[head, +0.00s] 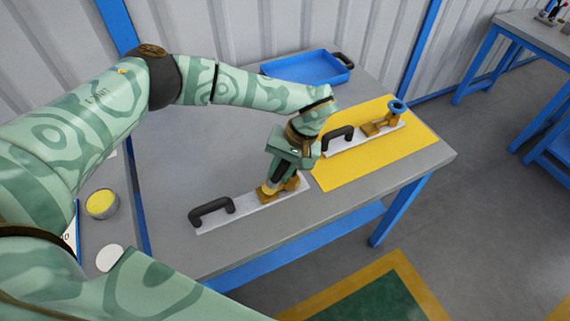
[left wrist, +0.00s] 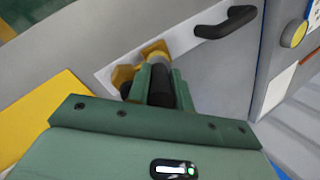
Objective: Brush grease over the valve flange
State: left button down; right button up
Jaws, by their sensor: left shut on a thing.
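My left gripper (head: 279,178) points down over the near plate and is shut on a brush, whose black handle (left wrist: 158,92) shows between the fingers in the left wrist view. The brush's yellow end (head: 268,189) is at the brass valve flange (head: 292,184); whether it touches is unclear. The valve (left wrist: 124,74) is partly hidden by the fingers. It sits on a white plate (head: 240,213) with a black handle (head: 211,209). An open tin of yellow grease (head: 102,204) is at the left; it also shows in the left wrist view (left wrist: 294,34). My right gripper is out of view.
A yellow mat (head: 345,178) carries a second plate with a black handle (head: 337,138) and a brass valve with a blue wheel (head: 397,106). A blue tray (head: 300,70) stands at the back. A white disc (head: 110,258) lies near the tin. The table's left middle is clear.

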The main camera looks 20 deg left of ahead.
pick_arm(q)
jog(key=shift+s+a+r+p, duration=0.1)
jog(key=shift+s+a+p, duration=0.3)
jog(key=shift+s+a, duration=0.15)
jog(key=shift+s+a+p, duration=0.9)
jog(key=shift+s+p, duration=0.25)
jog(key=shift+p, duration=0.05)
notch_tip(320, 180, up, 6)
jog(key=p, duration=0.5)
